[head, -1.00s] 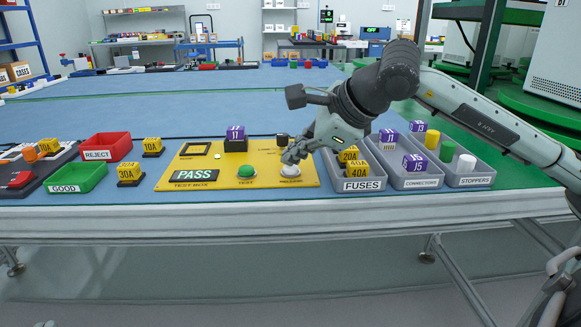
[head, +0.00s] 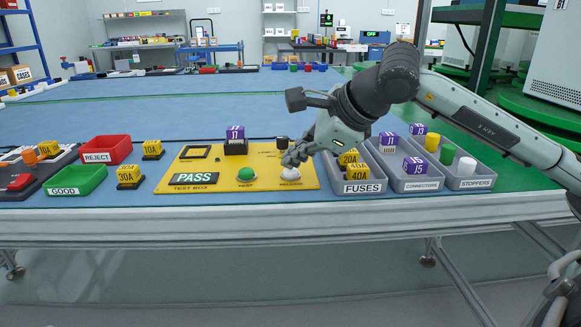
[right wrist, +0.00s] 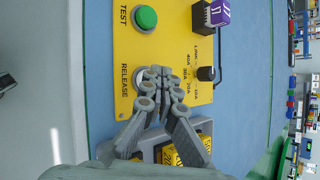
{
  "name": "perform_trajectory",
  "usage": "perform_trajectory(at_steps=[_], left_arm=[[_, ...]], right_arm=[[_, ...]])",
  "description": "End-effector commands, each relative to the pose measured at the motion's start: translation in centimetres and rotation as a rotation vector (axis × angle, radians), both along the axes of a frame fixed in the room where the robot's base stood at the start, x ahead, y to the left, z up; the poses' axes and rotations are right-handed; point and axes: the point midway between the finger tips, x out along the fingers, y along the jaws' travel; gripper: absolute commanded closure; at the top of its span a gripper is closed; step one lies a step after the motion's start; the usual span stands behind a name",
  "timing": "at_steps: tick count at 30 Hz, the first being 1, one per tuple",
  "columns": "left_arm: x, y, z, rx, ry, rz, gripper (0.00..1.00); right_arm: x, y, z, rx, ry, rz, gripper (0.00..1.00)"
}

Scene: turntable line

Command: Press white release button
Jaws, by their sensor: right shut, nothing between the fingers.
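The white release button (head: 290,174) sits at the front right of the yellow test box (head: 215,184), marked RELEASE. My right gripper (head: 291,159) is shut and empty, its fingertips just above and behind the button in the head view. In the right wrist view the fingers (right wrist: 156,74) partly cover the button (right wrist: 138,76); whether they touch it I cannot tell. The PASS display (head: 194,178) is lit. A green test button (head: 246,174) is left of the release button. My left gripper is not in view.
Right of the box stand grey trays for fuses (head: 363,188), connectors (head: 422,185) and stoppers (head: 477,183). A black knob (head: 282,142) stands behind the button. At left are a green GOOD bin (head: 77,180) and a red REJECT bin (head: 106,148).

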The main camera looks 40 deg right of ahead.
Motion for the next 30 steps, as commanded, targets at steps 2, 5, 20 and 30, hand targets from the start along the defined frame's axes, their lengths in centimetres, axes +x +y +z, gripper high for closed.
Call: perform_trajectory(at_steps=[2, 5, 20, 30], left_arm=[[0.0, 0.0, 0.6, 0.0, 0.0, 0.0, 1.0], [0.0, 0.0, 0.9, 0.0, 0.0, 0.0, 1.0], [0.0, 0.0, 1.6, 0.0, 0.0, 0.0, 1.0], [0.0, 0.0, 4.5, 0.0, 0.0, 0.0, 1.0]], right_arm=[[0.0, 0.0, 0.7, -0.001, 0.001, -0.001, 1.0], [0.0, 0.0, 1.2, 0.0, 0.0, 0.0, 1.0], [0.0, 0.0, 2.0, 0.0, -0.001, 0.0, 1.0], [0.0, 0.0, 5.5, 0.0, -0.002, -0.001, 1.0]])
